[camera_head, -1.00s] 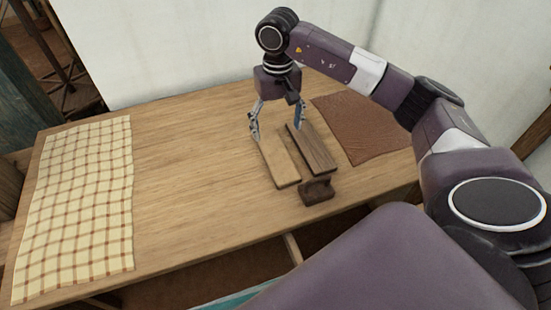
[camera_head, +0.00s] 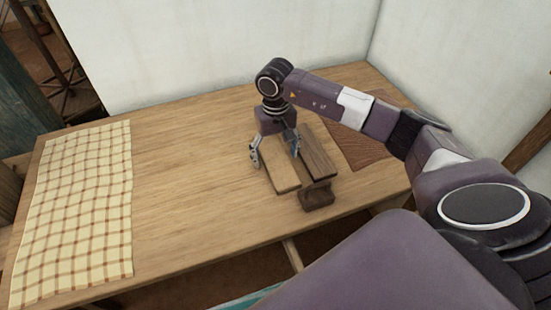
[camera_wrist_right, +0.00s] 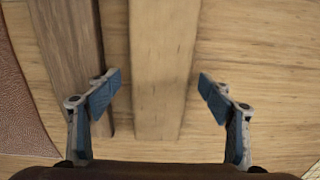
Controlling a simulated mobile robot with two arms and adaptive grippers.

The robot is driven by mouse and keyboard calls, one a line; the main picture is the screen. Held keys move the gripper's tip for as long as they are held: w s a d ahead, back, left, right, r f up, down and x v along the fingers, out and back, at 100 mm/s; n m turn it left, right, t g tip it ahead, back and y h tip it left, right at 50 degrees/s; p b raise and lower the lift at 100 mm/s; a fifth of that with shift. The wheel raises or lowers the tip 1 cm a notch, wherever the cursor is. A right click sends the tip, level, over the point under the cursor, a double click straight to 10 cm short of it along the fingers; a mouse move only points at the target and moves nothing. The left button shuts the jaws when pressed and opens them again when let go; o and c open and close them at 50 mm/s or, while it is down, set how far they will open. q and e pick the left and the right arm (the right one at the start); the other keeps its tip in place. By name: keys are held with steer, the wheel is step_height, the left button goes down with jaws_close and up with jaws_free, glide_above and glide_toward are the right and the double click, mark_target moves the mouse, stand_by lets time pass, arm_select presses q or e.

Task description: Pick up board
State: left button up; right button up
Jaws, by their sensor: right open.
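A light wooden board (camera_head: 284,180) lies on the table, and a darker brown board (camera_head: 320,164) lies beside it on the right. My right gripper (camera_head: 274,156) is open above the light board, its fingers pointing down. In the right wrist view, the light board (camera_wrist_right: 162,50) runs between the two open fingertips (camera_wrist_right: 161,92), with a gap on each side. The dark board (camera_wrist_right: 66,45) lies left of it there, close to the left finger. The gripper holds nothing. My left gripper is not in view.
A small dark wooden block (camera_head: 317,198) is at the near end of the dark board. A brown cloth (camera_head: 365,145) lies to the right, a checked cloth (camera_head: 80,210) at the left. The wooden table (camera_head: 190,180) is clear between the boards and the checked cloth.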

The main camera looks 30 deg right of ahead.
steer(key=c, duration=1.4)
steer(key=shift+r, duration=0.1)
